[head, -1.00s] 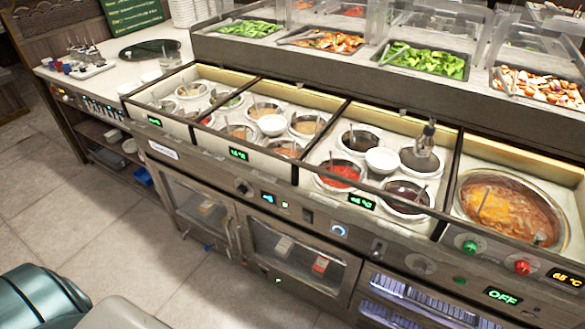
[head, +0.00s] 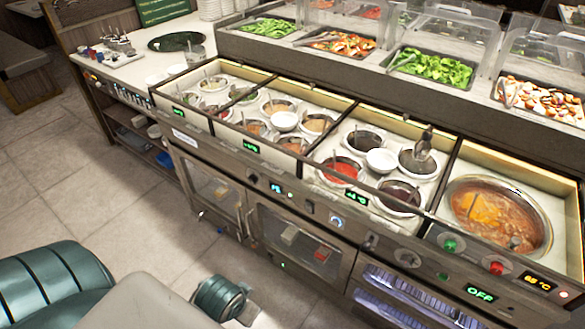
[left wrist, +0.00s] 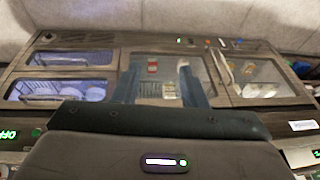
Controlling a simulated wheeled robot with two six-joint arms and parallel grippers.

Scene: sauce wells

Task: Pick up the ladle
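Several sauce wells sit in the counter in the head view, most with thin handles leaning out of them. A thicker dark upright handle (head: 425,143) stands in the dark well right of centre; I cannot tell whether it is the ladle. A large round pot of orange-brown soup (head: 497,217) is at the right, with a thin handle over an orange patch and a small dark piece near its front rim. My left gripper (left wrist: 160,88) shows in the left wrist view, fingers apart and empty, in front of the counter's lower doors. My right gripper is not in view.
A raised shelf holds trays of greens (head: 441,69) and other food behind clear guards. A white side counter (head: 130,62) with a dark round tray (head: 176,42) is at the left. Metal dividers separate the wells. Tiled floor (head: 80,180) is clear in front.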

